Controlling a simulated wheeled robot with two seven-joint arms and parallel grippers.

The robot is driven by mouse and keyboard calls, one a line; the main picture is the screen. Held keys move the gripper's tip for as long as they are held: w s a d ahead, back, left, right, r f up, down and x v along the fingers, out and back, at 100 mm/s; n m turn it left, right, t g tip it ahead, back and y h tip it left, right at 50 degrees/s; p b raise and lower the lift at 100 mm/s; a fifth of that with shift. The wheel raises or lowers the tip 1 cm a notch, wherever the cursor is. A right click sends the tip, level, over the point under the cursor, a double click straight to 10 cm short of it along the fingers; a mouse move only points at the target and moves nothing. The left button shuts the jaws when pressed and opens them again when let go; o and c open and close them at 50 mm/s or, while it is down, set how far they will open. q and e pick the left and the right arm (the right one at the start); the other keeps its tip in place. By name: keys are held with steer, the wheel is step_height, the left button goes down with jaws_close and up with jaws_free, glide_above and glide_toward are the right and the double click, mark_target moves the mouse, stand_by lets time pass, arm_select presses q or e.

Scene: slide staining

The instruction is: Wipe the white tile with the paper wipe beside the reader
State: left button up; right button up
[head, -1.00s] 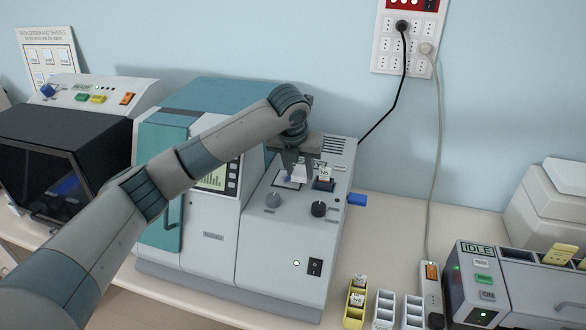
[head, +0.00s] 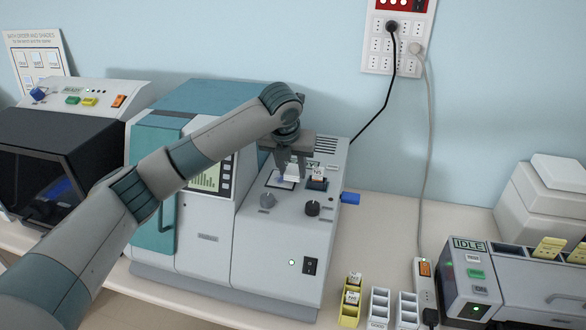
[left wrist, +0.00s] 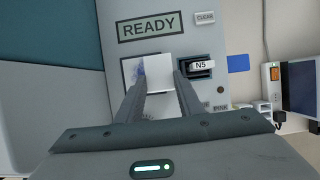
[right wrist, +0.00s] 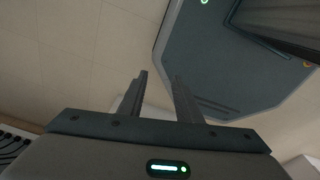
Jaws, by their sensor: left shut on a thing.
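My left gripper (head: 292,173) points down over the top panel of the reader and is shut on the white paper wipe (head: 293,168). The wipe also shows between its fingers in the left wrist view (left wrist: 174,76). The white tile (head: 279,183) lies flat on the panel just under and left of the wipe, partly hidden by it. A blue-violet stain shows on the tile in the left wrist view (left wrist: 141,70). I cannot tell whether wipe and tile touch. My right gripper (right wrist: 160,80) is open and empty in its own wrist view, away from the reader.
A slot holding a slide marked N5 (head: 317,180) is right of the tile. Two knobs (head: 312,208) stand in front. The left wrist view shows a READY display (left wrist: 160,25). Small racks (head: 350,305) and an IDLE machine (head: 470,285) stand at the right.

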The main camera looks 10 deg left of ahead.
arm_select(q)
steer(key=shift+a+r, duration=0.1)
steer(key=shift+a, duration=1.55)
arm_select(e)
steer(key=shift+d, duration=0.25)
steer(key=shift+a, duration=0.1)
